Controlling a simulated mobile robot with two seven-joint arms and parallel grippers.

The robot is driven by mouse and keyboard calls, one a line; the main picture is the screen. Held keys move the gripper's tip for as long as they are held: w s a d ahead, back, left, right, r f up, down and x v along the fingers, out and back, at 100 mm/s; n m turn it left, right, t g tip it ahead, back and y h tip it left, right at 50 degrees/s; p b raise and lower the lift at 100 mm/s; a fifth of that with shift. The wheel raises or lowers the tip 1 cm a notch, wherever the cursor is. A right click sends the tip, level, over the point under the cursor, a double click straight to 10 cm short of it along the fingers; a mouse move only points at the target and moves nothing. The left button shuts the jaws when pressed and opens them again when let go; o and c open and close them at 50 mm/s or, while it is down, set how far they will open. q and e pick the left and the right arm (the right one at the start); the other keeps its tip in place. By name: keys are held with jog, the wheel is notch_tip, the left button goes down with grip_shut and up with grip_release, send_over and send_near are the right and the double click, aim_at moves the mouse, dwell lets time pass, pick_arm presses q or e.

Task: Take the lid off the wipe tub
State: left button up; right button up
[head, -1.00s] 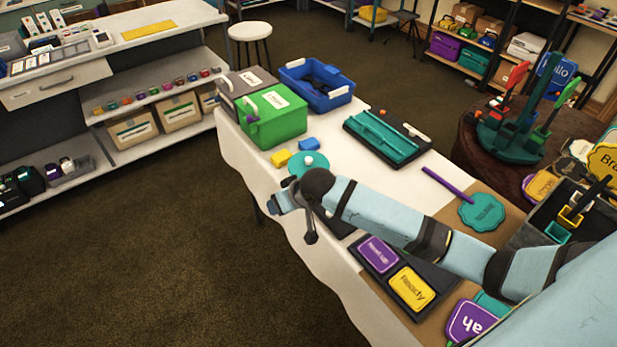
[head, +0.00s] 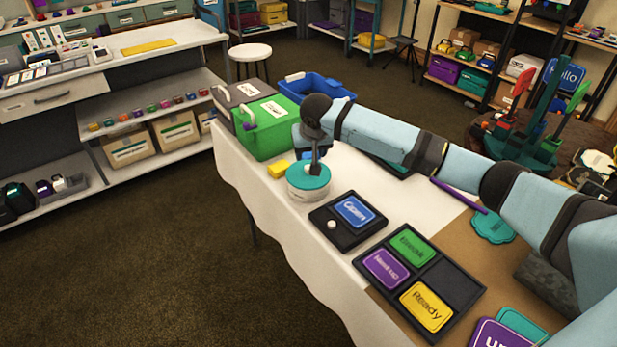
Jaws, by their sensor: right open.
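The wipe tub (head: 308,194) is a short white round tub near the table's left edge. Its teal lid (head: 301,180) sits on top of it. My right gripper (head: 316,170) points down right over the lid, with its fingertips at or just above the lid's middle. It is open. The fingers hide the lid's white knob, so I cannot tell whether they stand around it or touch it. My left gripper is not in view.
A blue bin (head: 303,87) is at the back. The floor at left is clear.

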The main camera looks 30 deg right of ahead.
jog(key=b+x, duration=0.1)
jog(key=x, duration=0.6)
jog(key=shift+d+f, duration=0.1)
jog(key=shift+f, duration=0.3)
jog(key=shift+s, duration=0.1)
jog(key=c, duration=1)
